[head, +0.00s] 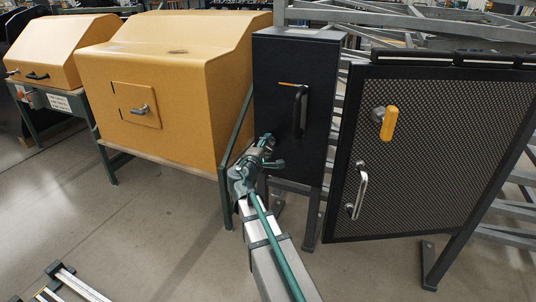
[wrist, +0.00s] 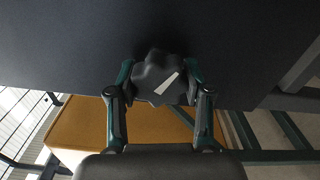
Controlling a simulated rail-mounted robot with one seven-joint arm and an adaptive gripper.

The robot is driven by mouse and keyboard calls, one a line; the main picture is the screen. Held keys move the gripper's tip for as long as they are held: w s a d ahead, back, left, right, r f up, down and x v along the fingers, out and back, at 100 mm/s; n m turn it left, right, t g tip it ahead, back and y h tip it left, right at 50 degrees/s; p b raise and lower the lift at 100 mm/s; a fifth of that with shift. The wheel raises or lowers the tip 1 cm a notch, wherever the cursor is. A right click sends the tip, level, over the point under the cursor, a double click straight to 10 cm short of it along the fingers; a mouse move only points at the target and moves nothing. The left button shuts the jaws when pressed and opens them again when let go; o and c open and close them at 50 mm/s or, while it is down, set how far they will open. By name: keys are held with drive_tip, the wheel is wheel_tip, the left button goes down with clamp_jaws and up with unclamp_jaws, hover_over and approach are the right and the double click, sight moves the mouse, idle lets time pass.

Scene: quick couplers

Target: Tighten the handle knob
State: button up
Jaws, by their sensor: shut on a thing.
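The handle knob (wrist: 152,72) is a dark grey, lobed knob with a white wedge mark on its face. It shows in the wrist view at the upper middle, against a dark panel (wrist: 75,35). My gripper (wrist: 160,82) has one teal-edged finger on each side of the knob and is shut on it. The white mark slants from upper right to lower left. In the head view my gripper (head: 266,152) is at the lower left part of the black cabinet (head: 287,70), and I cannot make out the knob there. The cabinet has a black bar handle (head: 300,110).
A yellow-orange cabinet (head: 225,95) stands close on the left of my gripper. A mesh-fronted door (head: 425,150) with a yellow handle (head: 389,123) and a silver bar handle (head: 358,190) is on the right. Grey frame legs (head: 312,220) are below. Open floor (head: 170,230) lies at lower left.

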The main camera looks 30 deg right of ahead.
drive_tip(key=m+b, duration=0.4)
drive_tip(key=shift+f, duration=0.2)
drive_tip(key=shift+r+m+b, duration=0.15)
drive_tip(key=shift+m+b, duration=0.6)
drive_tip(key=shift+m, duration=0.65)
drive_tip(key=o, duration=1.2)
drive_tip(key=v, duration=1.2)
drive_tip(key=shift+r, duration=0.1)
